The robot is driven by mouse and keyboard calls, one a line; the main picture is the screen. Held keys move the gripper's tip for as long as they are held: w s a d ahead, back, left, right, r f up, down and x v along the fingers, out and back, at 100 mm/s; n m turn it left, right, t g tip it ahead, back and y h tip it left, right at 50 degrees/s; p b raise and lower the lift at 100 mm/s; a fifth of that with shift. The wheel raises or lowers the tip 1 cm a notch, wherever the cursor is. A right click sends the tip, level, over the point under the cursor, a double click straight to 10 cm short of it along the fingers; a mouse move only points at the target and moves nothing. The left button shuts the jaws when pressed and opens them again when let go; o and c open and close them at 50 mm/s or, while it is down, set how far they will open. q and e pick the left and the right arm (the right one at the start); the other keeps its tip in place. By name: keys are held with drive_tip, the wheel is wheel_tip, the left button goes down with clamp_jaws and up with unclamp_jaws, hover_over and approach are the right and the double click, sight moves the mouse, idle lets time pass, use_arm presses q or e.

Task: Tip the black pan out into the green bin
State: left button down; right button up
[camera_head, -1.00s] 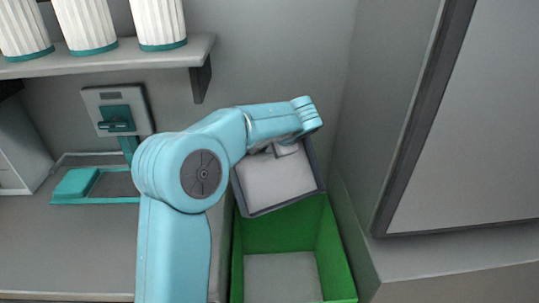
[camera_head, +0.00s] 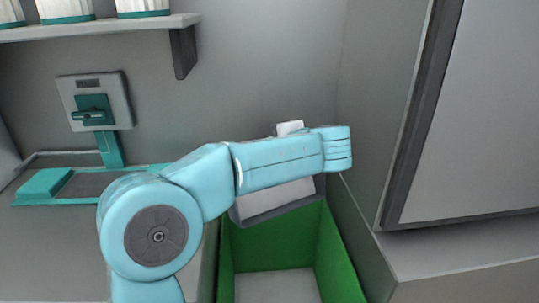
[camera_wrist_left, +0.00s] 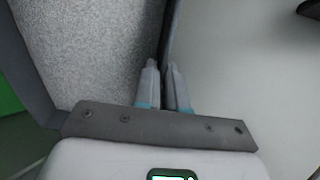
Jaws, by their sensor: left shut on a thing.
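The black pan (camera_head: 280,205) has a dark rim and a pale grey face. In the head view it is tilted above the back of the green bin (camera_head: 341,252), partly hidden by my left arm. In the left wrist view my left gripper (camera_wrist_left: 165,78) is shut on the pan's dark rim (camera_wrist_left: 169,28). A speckled grey surface of the pan (camera_wrist_left: 85,50) fills the upper left there; I cannot tell whether it is contents or bare pan. The bin stands open below, its pale grey floor showing no visible contents. My right gripper is not in view.
A grey wall and a dark-edged panel (camera_head: 470,110) stand close to the right of the bin. A teal and grey device (camera_head: 95,105) with a teal-framed tray stands on the left counter. A shelf (camera_head: 100,28) with white ribbed containers is above.

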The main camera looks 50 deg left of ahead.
use_arm(q)
drive_tip(key=s+d+f+t+y+b, duration=0.1)
drive_tip(key=s+d+y+b, duration=0.1)
drive_tip(key=d+y+b, duration=0.3)
drive_tip(key=d+b, duration=0.3)
drive_tip(key=b, duration=0.3)
drive_tip(key=shift+s+t+y, duration=0.2)
drive_tip(key=shift+t+y, duration=0.1)
drive_tip(key=shift+y, duration=0.1)
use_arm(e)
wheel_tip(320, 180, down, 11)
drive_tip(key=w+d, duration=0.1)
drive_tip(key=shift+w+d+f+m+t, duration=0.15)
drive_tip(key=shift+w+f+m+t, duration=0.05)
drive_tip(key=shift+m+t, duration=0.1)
use_arm(q)
drive_tip(key=shift+w, duration=0.1)
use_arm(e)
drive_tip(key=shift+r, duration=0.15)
